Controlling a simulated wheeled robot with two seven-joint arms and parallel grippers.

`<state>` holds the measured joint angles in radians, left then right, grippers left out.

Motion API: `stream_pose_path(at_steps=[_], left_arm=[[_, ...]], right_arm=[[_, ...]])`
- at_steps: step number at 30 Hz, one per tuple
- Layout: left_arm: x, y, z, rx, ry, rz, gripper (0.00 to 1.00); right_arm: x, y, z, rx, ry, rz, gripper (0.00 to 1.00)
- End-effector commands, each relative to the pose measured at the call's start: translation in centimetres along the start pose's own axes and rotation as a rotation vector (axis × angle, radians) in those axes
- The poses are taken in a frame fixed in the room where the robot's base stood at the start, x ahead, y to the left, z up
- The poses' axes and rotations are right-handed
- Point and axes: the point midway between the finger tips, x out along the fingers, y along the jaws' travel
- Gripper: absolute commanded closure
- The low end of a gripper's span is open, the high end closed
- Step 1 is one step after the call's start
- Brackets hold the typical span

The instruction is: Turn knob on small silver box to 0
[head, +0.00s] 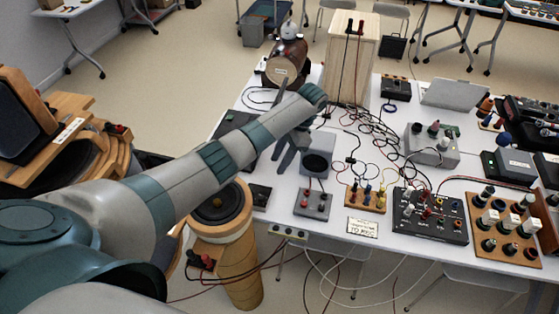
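Several grey boxes fit the name small silver box, and I cannot tell which one is meant. A light grey box with several knobs or posts on top (433,152) stands on the right half of the white table. A small flat grey box with red and dark posts (312,204) lies near the front edge. A grey box with a round dark face (317,163) stands behind it. No dial marks are readable. My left gripper (289,158) hangs just left of the round-faced box, its dark fingers apart and seemingly empty. My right gripper is not in view.
The white table (362,272) is crowded with a black knob panel (430,216), a wooden post board (500,228) and loose cables. A tall wooden box (350,62) and a brown round vessel (287,58) stand at the back. A round speaker (222,205) stands left of the table.

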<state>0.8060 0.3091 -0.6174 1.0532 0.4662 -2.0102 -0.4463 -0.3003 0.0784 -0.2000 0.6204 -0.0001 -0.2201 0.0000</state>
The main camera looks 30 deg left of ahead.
Motion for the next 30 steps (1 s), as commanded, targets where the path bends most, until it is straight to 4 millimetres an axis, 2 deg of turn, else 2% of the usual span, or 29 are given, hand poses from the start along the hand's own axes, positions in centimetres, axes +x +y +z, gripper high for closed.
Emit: stream_pose_path(at_steps=[11,14,20,24,30], left_arm=[[0.6,0.2,-0.2,0.015,-0.010,-0.016,0.63],[1.7,0.6,-0.6,0.051,-0.032,-0.051,0.63],[5.4,2.3,-2.0,0.197,-0.128,-0.195,0.63],[8.0,4.2,-3.2,0.338,-0.231,-0.330,0.63],[10.0,7.5,-4.6,0.529,-0.394,-0.514,0.63]], right_arm=[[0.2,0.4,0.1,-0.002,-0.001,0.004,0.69],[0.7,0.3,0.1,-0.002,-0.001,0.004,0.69],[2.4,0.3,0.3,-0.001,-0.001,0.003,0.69],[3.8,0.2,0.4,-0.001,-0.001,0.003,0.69],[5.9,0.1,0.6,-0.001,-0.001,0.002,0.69]])
